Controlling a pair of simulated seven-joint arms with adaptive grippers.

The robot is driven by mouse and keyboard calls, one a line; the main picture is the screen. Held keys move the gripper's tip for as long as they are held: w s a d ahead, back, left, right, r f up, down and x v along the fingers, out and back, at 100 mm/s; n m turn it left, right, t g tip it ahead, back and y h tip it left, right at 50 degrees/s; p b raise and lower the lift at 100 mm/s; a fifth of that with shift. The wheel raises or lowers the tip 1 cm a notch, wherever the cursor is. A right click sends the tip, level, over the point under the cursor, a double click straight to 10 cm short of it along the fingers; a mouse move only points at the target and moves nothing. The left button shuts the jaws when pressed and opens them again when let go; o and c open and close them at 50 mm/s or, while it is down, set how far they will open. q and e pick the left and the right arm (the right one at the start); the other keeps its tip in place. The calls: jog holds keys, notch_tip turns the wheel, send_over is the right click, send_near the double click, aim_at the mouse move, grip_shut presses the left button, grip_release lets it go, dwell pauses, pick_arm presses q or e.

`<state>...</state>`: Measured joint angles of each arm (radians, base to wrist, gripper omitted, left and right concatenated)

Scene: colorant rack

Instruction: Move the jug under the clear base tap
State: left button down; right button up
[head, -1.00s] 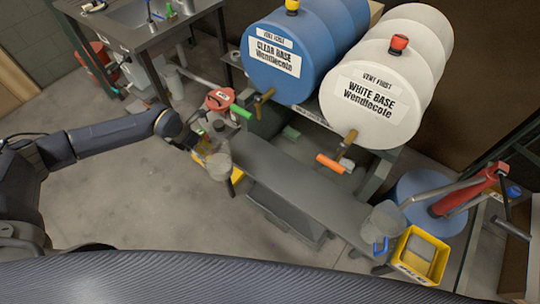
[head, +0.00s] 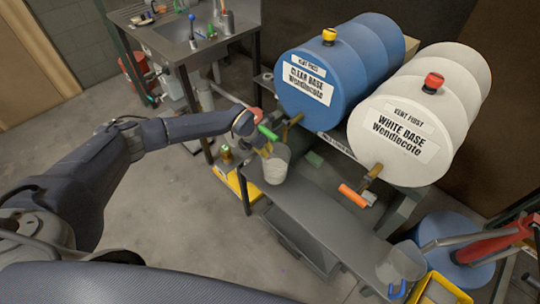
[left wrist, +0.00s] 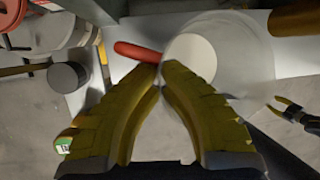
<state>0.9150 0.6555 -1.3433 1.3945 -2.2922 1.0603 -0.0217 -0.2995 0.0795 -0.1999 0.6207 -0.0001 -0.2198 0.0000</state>
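A grey translucent jug (head: 275,165) is over the left end of the grey bench (head: 335,218). In the left wrist view the jug (left wrist: 245,65) has a pale bottom and a red handle (left wrist: 135,52). My left gripper (head: 266,150) is at the jug's left side, its yellow fingertips (left wrist: 165,68) closed together on the handle. The clear base tap (head: 291,122), with a green lever (head: 267,132), is on the blue drum (head: 340,75), just behind the jug. I cannot tell if the jug is directly below its spout. My right gripper (left wrist: 285,108) shows small in the left wrist view, fingers apart and empty.
The white base drum (head: 425,120) and its tap with an orange lever (head: 353,196) are to the right. A second jug with a blue handle (head: 397,289) stands at the bench's right end. A yellow crate (head: 440,290) is beyond it. The bench middle is clear.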

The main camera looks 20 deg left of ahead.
aim_at(270, 155)
pick_arm(q)
jog(key=shift+w+d, duration=0.65)
jog(key=shift+d, duration=0.05)
jog(key=shift+w+d+f, duration=0.1)
jog(key=shift+d+f, duration=0.05)
jog(key=shift+f, duration=1.55)
jog(key=c, duration=1.6)
grip_release()
jog(key=shift+f, duration=0.15)
jog(key=s+a+r, duration=0.4)
jog(key=s+a, duration=0.5)
jog(key=a, duration=0.1)
jog(key=shift+s+a+r, duration=0.25)
jog(key=shift+r, duration=0.15)
